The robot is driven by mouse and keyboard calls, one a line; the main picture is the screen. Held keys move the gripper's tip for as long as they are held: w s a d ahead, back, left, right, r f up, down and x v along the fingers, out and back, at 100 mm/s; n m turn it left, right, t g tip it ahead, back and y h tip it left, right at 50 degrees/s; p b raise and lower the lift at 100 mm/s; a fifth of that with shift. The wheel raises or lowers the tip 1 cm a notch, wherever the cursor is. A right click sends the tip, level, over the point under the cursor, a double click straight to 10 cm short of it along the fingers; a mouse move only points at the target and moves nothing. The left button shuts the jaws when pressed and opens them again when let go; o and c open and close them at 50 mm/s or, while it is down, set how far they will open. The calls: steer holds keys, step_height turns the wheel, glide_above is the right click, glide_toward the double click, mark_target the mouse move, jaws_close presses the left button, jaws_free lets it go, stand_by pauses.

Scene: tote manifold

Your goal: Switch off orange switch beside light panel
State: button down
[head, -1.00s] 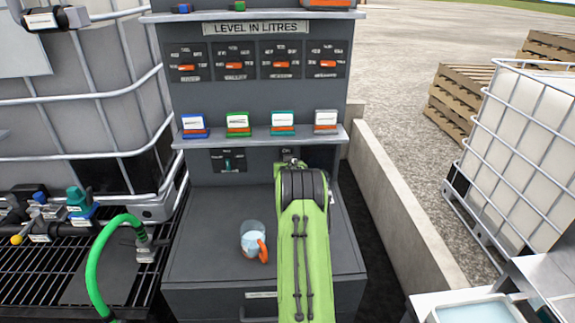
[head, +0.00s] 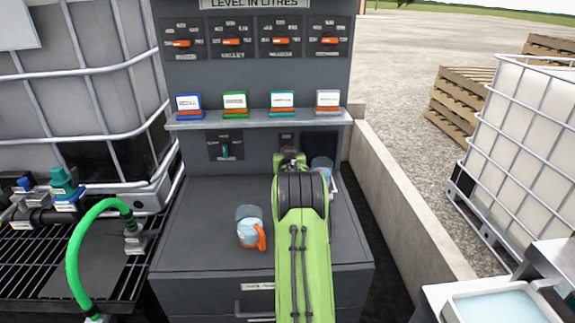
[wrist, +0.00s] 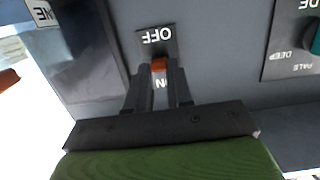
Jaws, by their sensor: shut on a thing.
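In the wrist view the orange switch (wrist: 159,66) is a small lever on a dark plate. The plate's OFF label (wrist: 157,36) and ON label (wrist: 161,83) appear upside down, with the lever between them. My gripper (wrist: 160,76) has a dark finger on each side of the lever and is shut on it. I cannot tell which way the lever is set. The dark light panel (wrist: 82,60) is beside the plate and looks unlit; it shows in the head view too (head: 320,143). In the head view my gripper (head: 290,159) hides the lever.
A clear jug with an orange handle (head: 248,225) stands on the bench (head: 200,260) left of my arm. Another jug (head: 322,163) is partly hidden right of my arm. A shelf with several small labelled boxes (head: 255,121) overhangs the switch. A teal knob (head: 225,148) sits left.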

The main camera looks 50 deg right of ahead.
stand_by(0.4)
steer(key=c, duration=1)
jaws_free()
steer(key=v, duration=1.5)
steer(key=shift+s+a+f, duration=0.2)
steer(key=shift+s+a, duration=0.1)
